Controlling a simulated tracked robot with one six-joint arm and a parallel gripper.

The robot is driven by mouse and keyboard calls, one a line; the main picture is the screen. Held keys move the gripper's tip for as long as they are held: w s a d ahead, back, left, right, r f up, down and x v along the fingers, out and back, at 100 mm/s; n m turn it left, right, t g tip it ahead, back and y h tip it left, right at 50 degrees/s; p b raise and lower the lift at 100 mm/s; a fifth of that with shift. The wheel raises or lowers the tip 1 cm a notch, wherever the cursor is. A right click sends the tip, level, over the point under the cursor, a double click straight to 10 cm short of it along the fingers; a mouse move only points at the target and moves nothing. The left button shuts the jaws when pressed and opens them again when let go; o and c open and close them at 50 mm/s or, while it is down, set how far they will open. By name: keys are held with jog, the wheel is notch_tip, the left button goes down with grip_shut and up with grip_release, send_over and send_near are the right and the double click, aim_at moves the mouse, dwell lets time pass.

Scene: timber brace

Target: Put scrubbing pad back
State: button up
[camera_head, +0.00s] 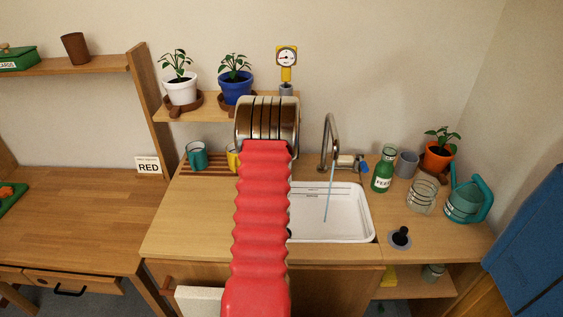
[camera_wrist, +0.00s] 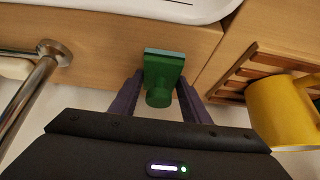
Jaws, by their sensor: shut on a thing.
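The scrubbing pad (camera_wrist: 163,75) is a green block with a rounded knob and a paler face on its far edge. In the wrist view my gripper (camera_wrist: 158,98) is shut on it, with a dark purple finger on each side. The pad is over the wooden counter near the white sink (camera_wrist: 160,8). I cannot tell whether it touches the counter. In the head view the pad and my fingers are hidden behind my red arm and metal wrist. The sink (camera_head: 352,212) shows there to the right of my arm.
A yellow mug (camera_wrist: 280,110) stands close beside the pad on a slatted wooden rack (camera_wrist: 245,72). The metal tap (camera_wrist: 30,90) is on the other side, with a pale blue stream below it (camera_head: 330,190). A green bottle (camera_head: 383,170) and glass jar (camera_head: 421,196) stand right of the sink.

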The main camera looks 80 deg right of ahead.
jog(key=shift+f, duration=0.1)
jog(key=o, duration=1.1)
jog(key=v, duration=1.2)
dwell(0.6)
